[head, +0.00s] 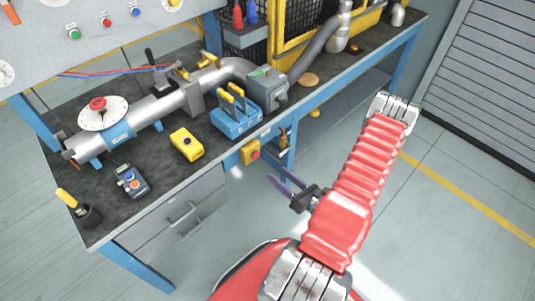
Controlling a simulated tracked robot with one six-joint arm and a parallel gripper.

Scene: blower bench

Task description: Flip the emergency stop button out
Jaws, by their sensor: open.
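The emergency stop (252,153) is a yellow box with a red button, fixed to the front edge of the workbench, below the worktop. Whether the button is in or out is too small to tell. My gripper (277,174) is open and empty, in front of the bench. In the picture it is a little below and to the right of the yellow box, with its fingers pointing up and left. The fingers appear apart from the button.
The workbench (115,205) carries a pipe (155,106), a blue two-lever unit (236,112), a yellow box with a dark button (187,144) and a handheld device (131,181). A blue leg stands behind my gripper. The floor at right is clear.

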